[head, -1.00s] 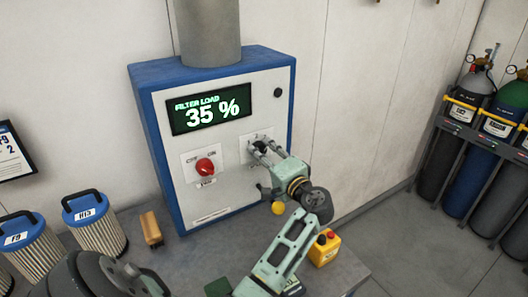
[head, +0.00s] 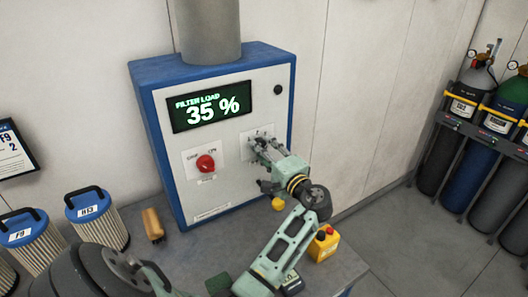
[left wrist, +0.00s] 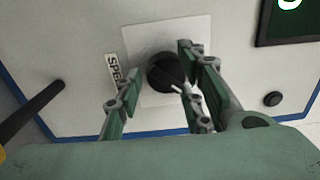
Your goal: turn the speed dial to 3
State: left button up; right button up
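The speed dial (left wrist: 165,72) is a round black knob on a pale square plate on the cabinet's front. A white mark shows on its lower right side in the left wrist view, beside a partly hidden SPEED label (left wrist: 115,72). My left gripper (head: 256,144) is at the dial with its fingers apart, one on each side of the knob. A gap shows at the left finger; I cannot tell whether the right finger touches the knob. In the head view the gripper covers most of the dial, and its numbers are not readable. My right gripper is not in view.
The blue-edged cabinet (head: 222,175) has a display (head: 210,107) reading FILTER LOAD 35 % and a red knob (head: 205,163) left of the dial. Gas cylinders (head: 470,150) stand right.

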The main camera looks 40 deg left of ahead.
pick_arm(q)
jog(key=shift+o, duration=1)
jog(key=shift+f, duration=0.35)
jog(key=shift+d+r, duration=0.1)
jog(key=shift+r, duration=0.15)
jog(key=v, duration=1.1)
jog(key=shift+s+d, duration=0.2)
jog(key=shift+d, duration=0.15)
